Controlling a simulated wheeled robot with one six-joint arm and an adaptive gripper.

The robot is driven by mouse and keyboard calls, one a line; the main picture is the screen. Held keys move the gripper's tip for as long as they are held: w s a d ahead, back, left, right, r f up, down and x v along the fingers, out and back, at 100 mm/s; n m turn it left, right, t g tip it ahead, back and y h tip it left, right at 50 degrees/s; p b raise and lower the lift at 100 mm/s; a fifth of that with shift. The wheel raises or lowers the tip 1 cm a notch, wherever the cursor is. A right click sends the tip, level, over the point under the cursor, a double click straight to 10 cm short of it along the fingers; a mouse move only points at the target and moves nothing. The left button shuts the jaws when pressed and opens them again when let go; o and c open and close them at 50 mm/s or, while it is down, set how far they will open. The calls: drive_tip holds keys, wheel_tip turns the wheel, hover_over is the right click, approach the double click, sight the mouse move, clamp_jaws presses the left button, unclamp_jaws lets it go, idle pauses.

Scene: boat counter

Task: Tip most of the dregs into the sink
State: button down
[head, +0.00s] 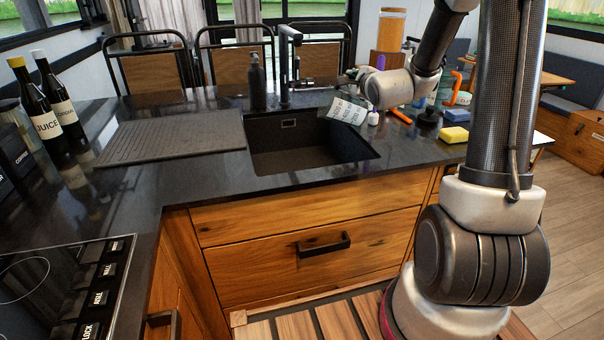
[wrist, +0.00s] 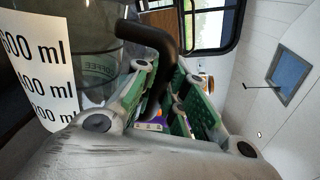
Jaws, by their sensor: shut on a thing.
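The black sink (head: 300,152) is set into the dark counter, and its basin looks empty. A clear jug with a black handle (wrist: 160,55) and a white millilitre label (wrist: 38,65) fills the left of the wrist view. In the head view its label (head: 346,110) appears tilted, over the sink's back right edge. My gripper (head: 352,82) is shut on the jug's handle; its green-padded fingers (wrist: 165,88) are around the handle in the wrist view. The dregs inside cannot be made out. No pouring stream shows.
A black tap (head: 287,60) and a dark soap bottle (head: 257,88) stand behind the sink. A ribbed draining board (head: 170,138) lies to its left. An orange-handled item (head: 401,116), a small white bottle (head: 373,118) and sponges (head: 453,135) are to the right.

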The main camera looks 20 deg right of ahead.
drive_tip(key=shift+w+a+r+n, duration=0.1)
drive_tip(key=shift+a+r+n, duration=0.45)
drive_tip(key=shift+r+n, duration=0.3)
idle(4.8)
drive_tip(key=shift+f, duration=0.15)
idle(0.5)
drive_tip(key=d+f+m, duration=0.1)
drive_tip(key=f+m, duration=0.1)
drive_tip(key=d+f+m, duration=0.1)
drive_tip(key=m, duration=0.1)
drive_tip(key=d+f+m+y, duration=0.1)
drive_tip(key=f+m, duration=0.1)
drive_tip(key=shift+s+f, duration=0.25)
drive_tip(key=shift+f, duration=0.1)
drive_tip(key=shift+s+d+r+m+t, duration=0.15)
drive_tip(key=shift+d+m+t, duration=0.05)
drive_tip(key=shift+d+m, duration=0.3)
drive_tip(key=shift+s+d+r+m+t, duration=0.1)
drive_tip(key=shift+d+m+t, duration=0.1)
drive_tip(key=shift+d+m, duration=0.3)
drive_tip(key=d+f+m, duration=0.1)
drive_tip(key=d+m, duration=0.1)
drive_tip(key=d+f+m+y, duration=0.1)
drive_tip(key=d+m, duration=0.1)
drive_tip(key=shift+s+f+t, duration=0.3)
drive_tip(key=shift+f+t, duration=0.05)
drive_tip(key=shift+t, duration=0.05)
drive_tip(key=shift+r, duration=0.1)
